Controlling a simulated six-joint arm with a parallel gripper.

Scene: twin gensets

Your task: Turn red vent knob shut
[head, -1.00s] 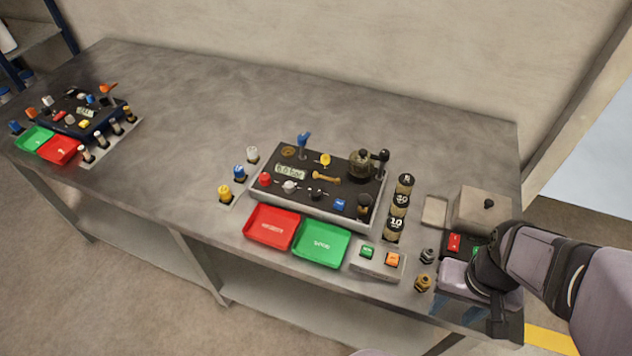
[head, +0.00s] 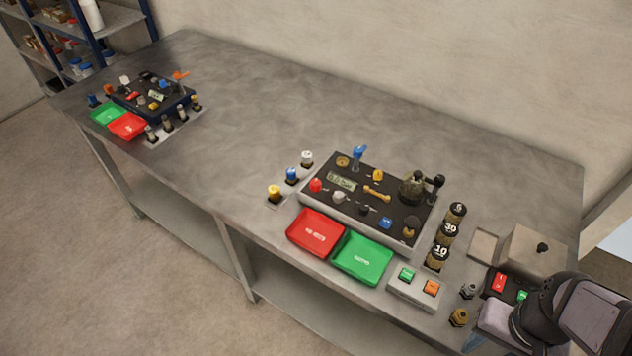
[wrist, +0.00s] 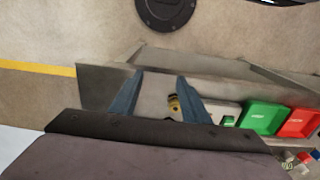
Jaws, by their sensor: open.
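A red knob (head: 316,185) stands at the left front of the nearer genset panel (head: 375,205), beside a small display. The farther genset panel (head: 150,97) at the left also carries small red parts, too small to make out. I cannot read any label naming the vent knob. My gripper (wrist: 161,77) shows in the wrist view with its two blue fingers apart and nothing held. In the head view my arm is at the bottom right, well away from the red knob. The fingers are mostly hidden there.
A red tray (head: 316,232) and a green tray (head: 362,258) lie before the nearer panel. A button box (head: 414,288), black numbered cylinders (head: 447,236) and a lidded grey box (head: 535,250) stand to the right. The table's middle (head: 270,130) is clear.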

